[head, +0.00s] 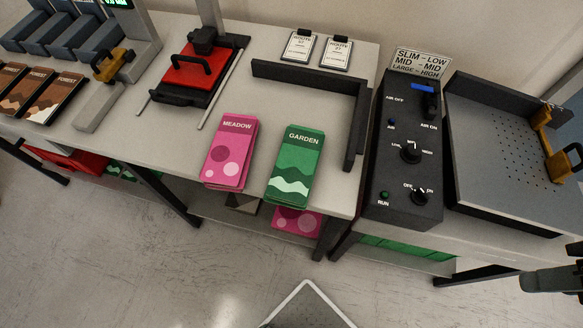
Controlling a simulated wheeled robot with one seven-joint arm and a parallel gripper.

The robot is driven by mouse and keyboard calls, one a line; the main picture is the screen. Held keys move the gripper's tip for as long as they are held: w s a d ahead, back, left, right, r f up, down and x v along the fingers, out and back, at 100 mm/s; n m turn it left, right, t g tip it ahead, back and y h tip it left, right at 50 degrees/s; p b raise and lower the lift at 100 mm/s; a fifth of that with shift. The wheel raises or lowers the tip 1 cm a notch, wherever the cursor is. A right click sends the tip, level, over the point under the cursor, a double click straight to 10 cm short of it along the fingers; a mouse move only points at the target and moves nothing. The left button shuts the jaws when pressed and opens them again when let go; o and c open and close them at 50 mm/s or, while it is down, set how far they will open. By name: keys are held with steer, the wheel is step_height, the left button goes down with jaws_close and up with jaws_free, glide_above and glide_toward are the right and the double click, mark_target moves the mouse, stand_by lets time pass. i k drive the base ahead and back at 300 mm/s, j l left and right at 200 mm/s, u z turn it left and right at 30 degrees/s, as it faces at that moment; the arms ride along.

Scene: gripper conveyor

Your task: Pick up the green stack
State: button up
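The green stack, labelled GARDEN (296,167), stands near the front edge of the white table (262,108). It is a pile of green cards or booklets with pale wave shapes. A pink stack labelled MEADOW (231,153) stands just to its left, with a narrow gap between them. A grey and black part at the right edge, seemingly my gripper (552,280), is cut off by the frame. It is well to the right of the green stack and apart from it. Its fingers cannot be made out.
A black L-shaped guide rail (353,122) borders the table right of the green stack. A black control box (405,155) and a perforated tray (500,150) stand farther right. A red press (196,77) and brown FOREST stacks (52,97) are left. Clear tabletop lies behind the green stack.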

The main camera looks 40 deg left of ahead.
mark_target(290, 185)
steer(key=i+u, duration=0.15)
steer(key=i, duration=0.2)
steer(key=u, duration=1.7)
steer(key=k+j+z, duration=0.25)
steer(key=k+j, duration=0.25)
